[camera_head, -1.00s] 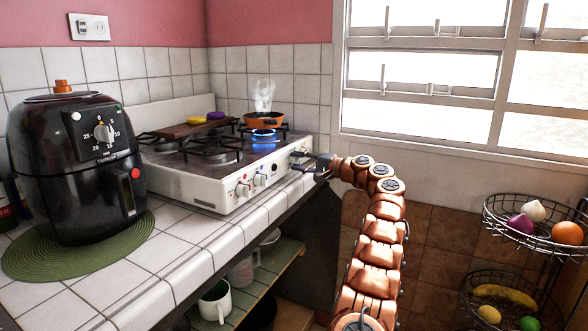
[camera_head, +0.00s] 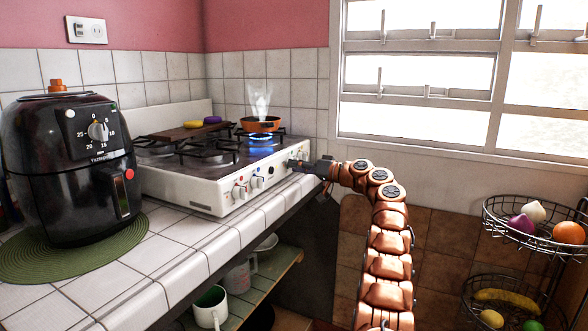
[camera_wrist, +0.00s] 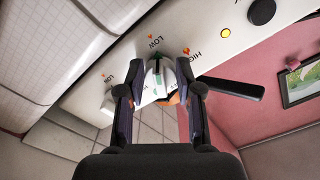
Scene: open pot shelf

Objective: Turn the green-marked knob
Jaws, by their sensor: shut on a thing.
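The white stove (camera_head: 205,190) stands on the tiled counter, with white knobs along its front panel. My gripper (camera_head: 299,164) is at the right end of that panel, small in the head view. In the wrist view the green-marked knob (camera_wrist: 155,72) is white with a dark green stripe, beside printed LOW and HIGH labels. My gripper (camera_wrist: 156,88) has one finger on each side of this knob and is shut on it. The fingers hide part of the knob's sides. Its stripe points roughly up the picture, near LOW.
Another white knob (camera_wrist: 107,103) is left of the fingers in the wrist view. An orange pan (camera_head: 260,124) steams over a blue flame at the back burner. A black air fryer (camera_head: 70,165) stands on the left. A wire fruit rack (camera_head: 520,240) stands at right.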

